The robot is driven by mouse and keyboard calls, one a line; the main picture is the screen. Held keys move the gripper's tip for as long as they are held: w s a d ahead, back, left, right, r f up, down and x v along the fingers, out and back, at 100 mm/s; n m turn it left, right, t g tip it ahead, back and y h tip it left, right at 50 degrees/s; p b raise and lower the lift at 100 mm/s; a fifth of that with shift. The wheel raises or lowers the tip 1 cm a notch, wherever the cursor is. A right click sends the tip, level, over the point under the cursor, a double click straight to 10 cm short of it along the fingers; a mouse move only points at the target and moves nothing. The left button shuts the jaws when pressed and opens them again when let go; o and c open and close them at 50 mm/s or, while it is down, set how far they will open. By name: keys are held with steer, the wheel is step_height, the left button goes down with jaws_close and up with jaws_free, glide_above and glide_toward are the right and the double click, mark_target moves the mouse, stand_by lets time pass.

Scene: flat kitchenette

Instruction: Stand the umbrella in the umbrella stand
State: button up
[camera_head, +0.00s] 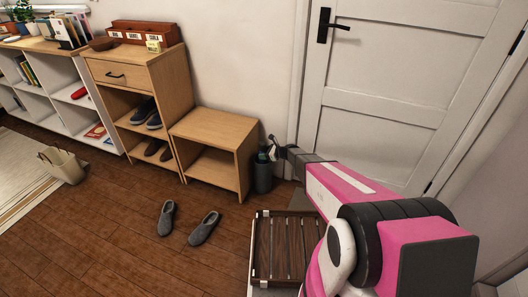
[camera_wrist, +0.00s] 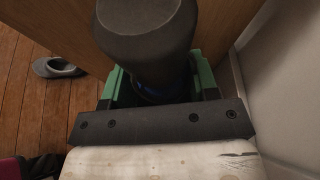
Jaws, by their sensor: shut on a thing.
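The umbrella stand (camera_head: 263,179) is a dark grey upright bin on the floor between the low wooden shelf and the door. My gripper (camera_head: 266,153) is right above its mouth, at the end of my pink arm. In the wrist view my gripper (camera_wrist: 157,84) has green fingers on both sides of a thick dark grey handle (camera_wrist: 145,32), which seems to be the umbrella's, with a bit of dark blue below it. The gripper is shut on it. The rest of the umbrella is hidden, so I cannot tell how far it reaches into the stand.
The low wooden shelf (camera_head: 215,128) stands close left of the stand; the white door (camera_head: 385,90) is to the right. A slatted dark wooden rack (camera_head: 270,245) is in front. Grey slippers (camera_head: 203,228) and a beige basket (camera_head: 62,166) are on the floor.

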steer(key=shift+f, duration=1.4)
steer(key=o, duration=1.2)
steer(key=shift+c, duration=0.2)
steer(key=v, duration=1.1)
steer(key=shift+w, duration=0.2)
